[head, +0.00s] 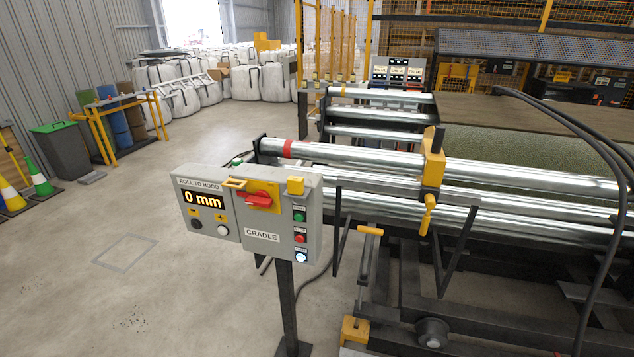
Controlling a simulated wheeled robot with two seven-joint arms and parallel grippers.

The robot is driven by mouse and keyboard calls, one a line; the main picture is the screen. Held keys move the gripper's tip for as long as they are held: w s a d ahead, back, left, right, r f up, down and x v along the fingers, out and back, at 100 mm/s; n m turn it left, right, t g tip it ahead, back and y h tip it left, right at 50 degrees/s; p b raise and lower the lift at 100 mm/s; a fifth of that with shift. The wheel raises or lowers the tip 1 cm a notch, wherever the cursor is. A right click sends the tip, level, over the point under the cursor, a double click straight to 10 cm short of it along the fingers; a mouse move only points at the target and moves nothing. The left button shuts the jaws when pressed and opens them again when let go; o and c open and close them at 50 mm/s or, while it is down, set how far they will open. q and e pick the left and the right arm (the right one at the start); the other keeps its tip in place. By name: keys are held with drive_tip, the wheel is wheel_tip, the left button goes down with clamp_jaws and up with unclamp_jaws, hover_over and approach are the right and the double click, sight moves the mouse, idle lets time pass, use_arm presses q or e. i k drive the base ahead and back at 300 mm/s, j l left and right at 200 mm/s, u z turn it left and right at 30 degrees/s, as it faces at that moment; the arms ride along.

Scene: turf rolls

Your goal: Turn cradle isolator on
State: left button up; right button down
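The cradle control box (306,240) stands on a dark post in the middle of the head view, labelled CRADLE. Its isolator is a red rotary handle (254,198) on a yellow plate (266,188); the handle lies roughly level, tilted slightly. A yellow hasp or tab (235,183) sits at the plate's left. To the left is the ROLL TO HOOD panel (208,221), its display reading 0 mm. Green (299,217), red (300,238) and lit white (301,257) buttons run down the right side. Neither of my grippers is in view.
Metal cradle rollers (480,175) with a yellow clamp (432,170) stand right behind the box. Black hoses (590,140) hang at the right. Open concrete floor (90,290) lies left and in front. Traffic cones (38,178) and a bin (62,150) stand far left.

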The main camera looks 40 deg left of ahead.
sight(262, 198)
drive_tip(key=u, duration=1.55)
